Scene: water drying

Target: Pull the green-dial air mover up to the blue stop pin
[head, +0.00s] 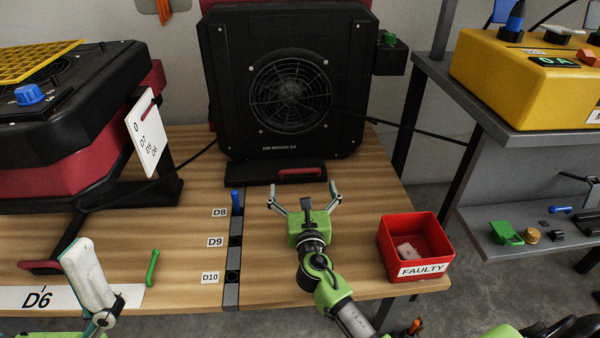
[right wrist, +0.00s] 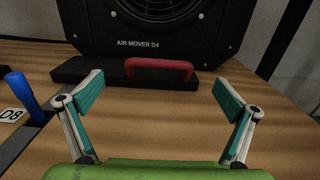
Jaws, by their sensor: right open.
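The black air mover (head: 290,140), lettered D4, stands at the back of the table with a round fan grille; a green dial (head: 389,38) is on the box at its upper right. A red handle (head: 300,172) is on its black base and also shows in the right wrist view (right wrist: 160,66). The blue stop pin (head: 237,198) stands upright at D8 in the rail, and also shows in the right wrist view (right wrist: 22,92). My right gripper (head: 304,190) is open and empty, its fingers pointing at the handle from in front, apart from it. My left gripper (head: 98,300) is partly in view.
The slotted rail (head: 232,292) runs frontward beside labels D8, D9 and D10. A red FAULTY bin (head: 384,244) stands right of my right arm. A red-black unit with a blue dial (head: 28,94) is at left. A green rod (head: 152,268) lies in front. Wood before the mover is clear.

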